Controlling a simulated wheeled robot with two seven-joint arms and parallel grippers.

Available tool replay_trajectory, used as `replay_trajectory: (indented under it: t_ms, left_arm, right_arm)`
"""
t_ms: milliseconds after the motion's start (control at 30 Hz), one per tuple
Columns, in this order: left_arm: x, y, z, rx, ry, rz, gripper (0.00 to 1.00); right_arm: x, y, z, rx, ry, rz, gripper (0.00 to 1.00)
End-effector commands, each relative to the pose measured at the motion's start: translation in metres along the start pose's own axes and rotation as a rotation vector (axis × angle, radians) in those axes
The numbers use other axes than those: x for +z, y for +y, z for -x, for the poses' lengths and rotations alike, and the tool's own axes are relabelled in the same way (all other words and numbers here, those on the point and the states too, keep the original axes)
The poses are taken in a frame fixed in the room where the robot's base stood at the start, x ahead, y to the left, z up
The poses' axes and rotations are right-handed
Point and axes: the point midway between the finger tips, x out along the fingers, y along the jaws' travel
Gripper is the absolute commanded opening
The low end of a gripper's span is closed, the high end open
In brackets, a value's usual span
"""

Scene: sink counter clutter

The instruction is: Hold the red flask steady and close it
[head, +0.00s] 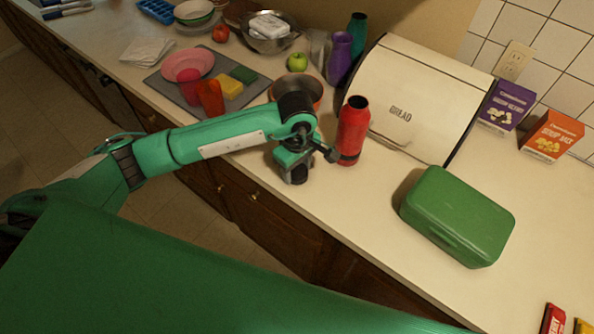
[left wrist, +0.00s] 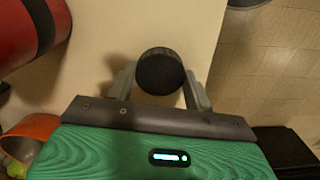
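The red flask (head: 353,132) stands upright on the counter in front of the bread box, with a dark opening at its top and a black band low on its body. Part of it shows at the upper left of the left wrist view (left wrist: 28,32). A round black cap (left wrist: 160,72) sits between the fingers of my left gripper (left wrist: 160,85), which appear to touch it on both sides. In the head view my left gripper (head: 296,172) is just left of the flask, near the counter's front edge. Whether the cap is clear of the counter is unclear. My right gripper is not in view.
The bread box (head: 420,95) stands behind the flask, and a green lunch box (head: 458,215) is to the right. A brown bowl (head: 298,88) and a grey board (head: 192,93) with cups and sponges are behind my left arm. The counter between flask and lunch box is clear.

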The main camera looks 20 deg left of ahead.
Motion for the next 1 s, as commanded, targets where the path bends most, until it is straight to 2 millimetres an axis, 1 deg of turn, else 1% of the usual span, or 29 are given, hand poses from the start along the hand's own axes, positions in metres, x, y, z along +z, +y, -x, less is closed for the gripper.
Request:
replay_trajectory:
  t_ms: [367, 467, 567, 667, 767, 1000]
  left_arm:
    - [0.000, 0.000, 0.002, 0.001, 0.000, 0.000, 0.31]
    - [-0.001, 0.001, 0.006, 0.002, 0.001, 0.000, 0.31]
    - [-0.001, 0.001, 0.015, 0.003, 0.001, 0.000, 0.31]
    - [-0.001, 0.001, 0.032, 0.006, 0.002, -0.001, 0.31]
    - [-0.001, 0.002, 0.055, 0.008, 0.004, -0.001, 0.31]
    - [-0.001, 0.001, 0.127, 0.008, 0.003, -0.002, 0.31]
  right_arm:
    - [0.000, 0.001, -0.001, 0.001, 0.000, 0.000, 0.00]
    - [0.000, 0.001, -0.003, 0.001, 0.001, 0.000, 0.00]
    - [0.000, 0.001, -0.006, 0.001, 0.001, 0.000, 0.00]
    - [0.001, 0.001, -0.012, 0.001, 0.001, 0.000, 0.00]
    - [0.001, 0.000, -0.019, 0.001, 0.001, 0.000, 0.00]
    - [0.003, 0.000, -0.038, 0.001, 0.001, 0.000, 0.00]
